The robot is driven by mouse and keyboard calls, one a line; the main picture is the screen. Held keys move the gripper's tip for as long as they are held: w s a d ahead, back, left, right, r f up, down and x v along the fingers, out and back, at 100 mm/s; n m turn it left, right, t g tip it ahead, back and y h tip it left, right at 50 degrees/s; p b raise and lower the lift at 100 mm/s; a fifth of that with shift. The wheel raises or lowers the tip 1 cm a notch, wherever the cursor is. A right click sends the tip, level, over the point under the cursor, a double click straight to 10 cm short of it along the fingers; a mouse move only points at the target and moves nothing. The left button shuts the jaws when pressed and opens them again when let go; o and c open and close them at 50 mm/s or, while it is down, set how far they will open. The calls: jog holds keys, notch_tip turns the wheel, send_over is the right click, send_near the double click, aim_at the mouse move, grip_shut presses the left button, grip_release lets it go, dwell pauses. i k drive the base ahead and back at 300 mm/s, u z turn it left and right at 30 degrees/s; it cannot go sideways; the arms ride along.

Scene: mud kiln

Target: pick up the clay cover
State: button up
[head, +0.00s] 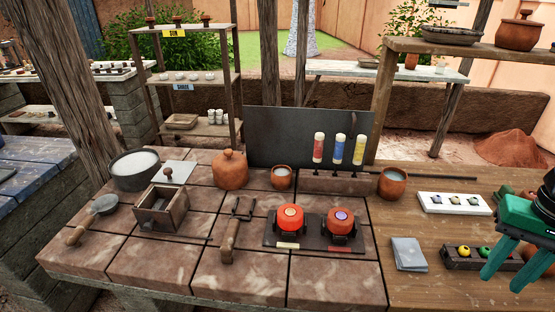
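A domed terracotta cover with a small knob (230,170) stands upright towards the back of the tiled bench, left of the dark panel. What is under it is hidden. My gripper (502,281) is at the right edge of the head view, with green fingers apart and nothing seen between them. It is far to the right of the domed cover, above the wooden part of the bench. A second lidded clay pot (519,34) stands on the shelf at the upper right.
Two red-orange items (291,218) sit on a dark stand at the front. A wooden box (160,211), a grey bowl (134,182), a clay cup (281,177) and a rack of colored tubes (338,183) surround the cover. A dark tray (462,265) lies near my gripper.

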aim_at(230, 168)
jog(key=z, duration=1.9)
jog(key=k, duration=1.2)
jog(key=u, duration=2.05)
jog(key=i, duration=1)
jog(key=u, duration=0.05)
